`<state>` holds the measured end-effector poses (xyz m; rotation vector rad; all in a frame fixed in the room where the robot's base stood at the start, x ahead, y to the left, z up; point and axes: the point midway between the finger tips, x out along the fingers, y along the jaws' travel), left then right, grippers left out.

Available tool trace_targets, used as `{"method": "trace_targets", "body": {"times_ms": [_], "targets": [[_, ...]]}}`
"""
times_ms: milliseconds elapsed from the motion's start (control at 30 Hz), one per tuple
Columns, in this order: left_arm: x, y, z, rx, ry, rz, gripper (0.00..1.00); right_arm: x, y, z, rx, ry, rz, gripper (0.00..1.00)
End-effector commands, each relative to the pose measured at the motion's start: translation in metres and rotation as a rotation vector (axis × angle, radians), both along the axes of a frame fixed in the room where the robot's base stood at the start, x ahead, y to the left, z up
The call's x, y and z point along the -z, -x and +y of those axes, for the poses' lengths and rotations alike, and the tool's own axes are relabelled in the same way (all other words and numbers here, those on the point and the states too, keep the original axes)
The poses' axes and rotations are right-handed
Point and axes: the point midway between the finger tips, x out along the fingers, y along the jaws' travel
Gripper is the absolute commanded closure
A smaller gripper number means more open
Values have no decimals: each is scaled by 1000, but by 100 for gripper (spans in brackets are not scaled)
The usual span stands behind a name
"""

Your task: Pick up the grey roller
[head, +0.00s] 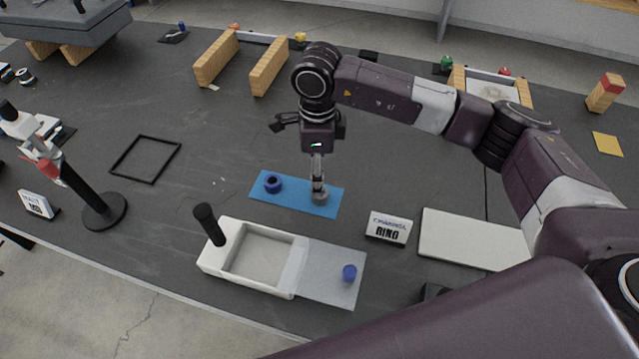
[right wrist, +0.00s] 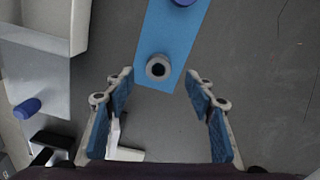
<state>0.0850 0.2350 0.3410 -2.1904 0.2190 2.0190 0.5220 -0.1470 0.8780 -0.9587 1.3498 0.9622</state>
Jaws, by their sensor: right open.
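The grey roller (head: 320,198) stands on a blue mat (head: 300,203), below my right gripper (head: 318,184). In the right wrist view the roller (right wrist: 158,59) is a short grey ring with a dark hole, on the blue mat (right wrist: 172,30). My right gripper (right wrist: 160,82) is open, its two blue-padded fingers apart, and the roller appears centred between the tips with clear gaps on both sides. I cannot tell how far the tips are above it. My left gripper is not in view.
A blue roller (head: 273,183) shares the mat. A white tray (head: 250,282) with a black handle and a grey plate bearing a blue cylinder (head: 349,272) lie in front. A RING sign (head: 388,228) and a white board (head: 470,240) stand right.

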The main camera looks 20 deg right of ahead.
Motion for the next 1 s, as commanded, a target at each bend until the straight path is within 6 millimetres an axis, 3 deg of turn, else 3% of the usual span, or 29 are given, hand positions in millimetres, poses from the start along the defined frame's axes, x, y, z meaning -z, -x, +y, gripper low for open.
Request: {"method": "trace_targets", "body": {"times_ms": [167,433,733,1000], "targets": [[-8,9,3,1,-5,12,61,19,1,0,0,1,3,50],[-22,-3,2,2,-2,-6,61,58,1,0,0,1,3,50],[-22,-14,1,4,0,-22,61,64,1,0,-1,1,0,50],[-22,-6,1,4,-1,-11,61,64,1,0,0,1,0,79]]}}
